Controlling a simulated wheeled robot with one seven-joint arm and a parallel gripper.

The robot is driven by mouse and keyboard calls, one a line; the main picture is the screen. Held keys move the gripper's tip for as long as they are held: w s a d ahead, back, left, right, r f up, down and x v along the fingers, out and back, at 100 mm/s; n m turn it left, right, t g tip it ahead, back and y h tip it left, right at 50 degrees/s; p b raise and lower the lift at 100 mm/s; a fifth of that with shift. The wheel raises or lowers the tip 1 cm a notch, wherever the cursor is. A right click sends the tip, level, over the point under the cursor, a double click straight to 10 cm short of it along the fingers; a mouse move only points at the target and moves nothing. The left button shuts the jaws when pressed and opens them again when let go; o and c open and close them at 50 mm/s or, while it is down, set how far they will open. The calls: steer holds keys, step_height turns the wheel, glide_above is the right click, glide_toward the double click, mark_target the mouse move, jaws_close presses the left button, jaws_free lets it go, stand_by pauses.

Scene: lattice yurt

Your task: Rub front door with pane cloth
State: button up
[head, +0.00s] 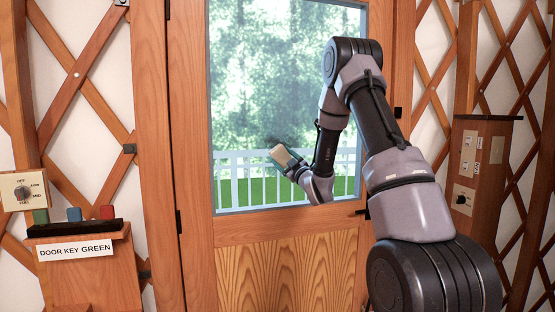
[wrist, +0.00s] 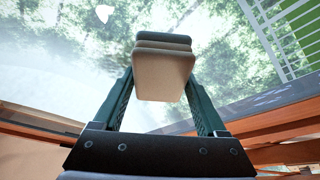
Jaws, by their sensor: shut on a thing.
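The front door (head: 290,258) is wooden, with a large glass pane (head: 255,95) in its upper part; trees and a white railing show through it. The pane also fills much of the wrist view (wrist: 50,70). My gripper (head: 290,165) is in front of the lower middle of the pane. It is shut on the pane cloth (head: 281,155), a beige folded pad with a dark greenish layer at its far end. In the wrist view the cloth (wrist: 163,75) sits between both fingers. I cannot tell whether the cloth touches the glass.
At the right, a wooden post (head: 480,180) carries switch plates. Lattice walls flank the door.

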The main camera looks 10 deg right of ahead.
steer(key=shift+w+d+r, duration=0.1)
steer(key=shift+d+r, duration=0.25)
steer(key=shift+d, duration=0.95)
steer(key=shift+w+d+r, duration=0.1)
steer(key=shift+d+r, duration=0.2)
steer(key=shift+d, duration=1)
steer(key=shift+w+d+r, duration=0.1)
steer(key=shift+d+r, duration=0.25)
steer(key=shift+d, duration=0.95)
steer(key=shift+s+a, duration=0.15)
steer(key=shift+a, duration=2.4)
steer(key=shift+s+a, duration=0.15)
steer(key=shift+a, duration=2.4)
steer(key=shift+s+a, duration=0.15)
steer(key=shift+a, duration=2.4)
steer(key=shift+r, duration=0.95)
steer(key=shift+w+d, duration=0.15)
steer(key=shift+d, duration=2)
steer(key=shift+w+d, duration=0.15)
steer(key=shift+d, duration=2)
steer(key=shift+d+f, duration=0.1)
steer(key=shift+d, duration=3.25)
steer(key=shift+s, duration=0.1)
